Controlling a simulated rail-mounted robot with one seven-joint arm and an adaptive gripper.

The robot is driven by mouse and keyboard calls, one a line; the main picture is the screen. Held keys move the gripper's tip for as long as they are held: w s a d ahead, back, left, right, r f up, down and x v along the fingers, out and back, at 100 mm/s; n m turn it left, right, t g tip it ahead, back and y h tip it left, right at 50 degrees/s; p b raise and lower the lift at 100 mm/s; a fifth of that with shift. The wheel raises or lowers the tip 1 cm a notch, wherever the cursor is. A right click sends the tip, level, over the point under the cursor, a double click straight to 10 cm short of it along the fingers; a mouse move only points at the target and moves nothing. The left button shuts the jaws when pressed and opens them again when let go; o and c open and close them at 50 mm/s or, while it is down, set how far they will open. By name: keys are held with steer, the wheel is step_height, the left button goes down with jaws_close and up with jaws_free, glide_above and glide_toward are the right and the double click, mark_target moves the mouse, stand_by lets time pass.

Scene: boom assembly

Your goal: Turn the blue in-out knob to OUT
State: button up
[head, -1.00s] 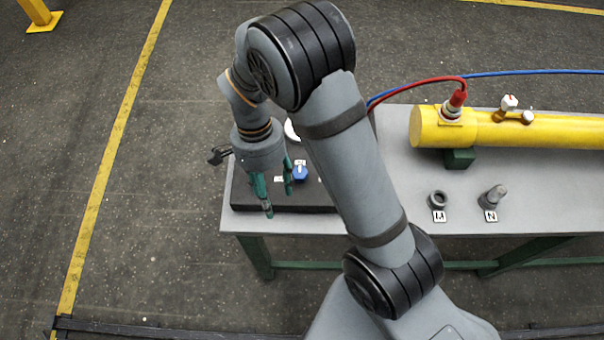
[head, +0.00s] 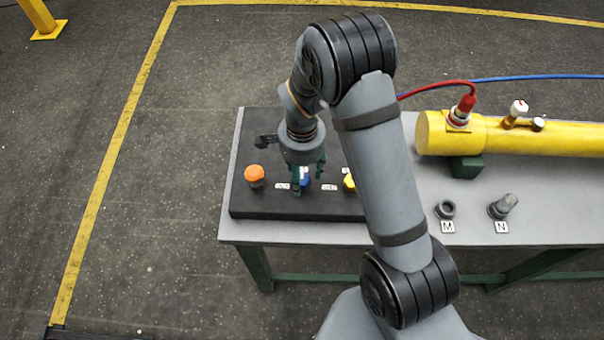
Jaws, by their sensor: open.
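The blue knob (head: 305,179) sits on the black control panel (head: 270,205) at the left end of the table. It is partly hidden by my gripper, and I cannot tell which way it points. Small white labels (head: 282,186) lie left and right (head: 329,187) of it; their lettering is too small to read. My gripper (head: 308,182) is open, pointing down, with its green fingers over or around the blue knob. I cannot tell whether they touch it.
An orange knob (head: 254,176) stands left of the blue one, and a yellow knob (head: 349,182) stands right, partly behind my arm. A yellow cylinder (head: 550,136) with red and blue hoses lies at the right. Parts M (head: 445,209) and N (head: 502,206) stand before it.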

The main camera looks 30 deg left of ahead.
steer(key=shift+f, duration=0.5)
steer(key=c, duration=1.1)
steer(key=shift+c, duration=0.2)
